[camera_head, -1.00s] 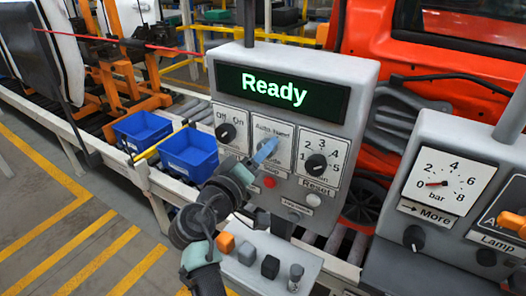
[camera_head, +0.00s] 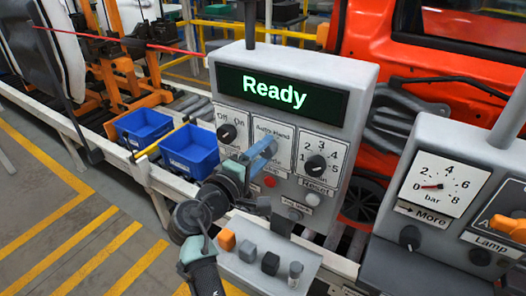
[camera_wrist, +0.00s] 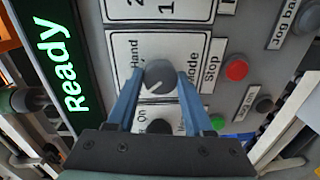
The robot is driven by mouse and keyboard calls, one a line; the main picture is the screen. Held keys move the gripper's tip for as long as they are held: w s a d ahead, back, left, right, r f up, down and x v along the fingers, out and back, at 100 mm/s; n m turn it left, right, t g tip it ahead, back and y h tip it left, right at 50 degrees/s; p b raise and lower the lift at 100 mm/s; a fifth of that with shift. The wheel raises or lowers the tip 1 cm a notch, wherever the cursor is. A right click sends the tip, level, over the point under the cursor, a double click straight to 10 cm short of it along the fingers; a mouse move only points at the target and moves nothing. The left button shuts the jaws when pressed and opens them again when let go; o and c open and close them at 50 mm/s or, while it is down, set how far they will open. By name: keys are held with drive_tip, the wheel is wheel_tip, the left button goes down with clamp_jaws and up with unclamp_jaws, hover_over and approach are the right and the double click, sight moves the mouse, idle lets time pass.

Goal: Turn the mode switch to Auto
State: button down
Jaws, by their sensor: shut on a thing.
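The mode switch is a round grey knob (camera_wrist: 160,74) on a white plate under the label Auto-Hand (camera_head: 272,134) on the grey control panel (camera_head: 366,80). In the wrist view my gripper (camera_wrist: 161,80) is shut on the knob, one blue finger on each side. A mark on the knob points toward the lower left of that view; the left finger hides the Auto lettering, while Hand shows. In the head view my gripper (camera_head: 267,149) covers the knob.
The display (camera_head: 276,94) reads Ready. An Off-On knob (camera_head: 227,133) is left of the switch and a numbered knob (camera_head: 316,164) right. A red Stop button (camera_wrist: 236,70) is close below. A shelf (camera_head: 258,250) with small blocks projects under the panel.

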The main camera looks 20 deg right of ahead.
idle(0.3)
drive_tip(key=shift+c, duration=1.5)
unclamp_jaws()
drive_tip(key=b+v, duration=0.4)
drive_tip(key=v, duration=0.9)
drive_tip(key=shift+b, duration=0.3)
drive_tip(key=shift+f, duration=0.1)
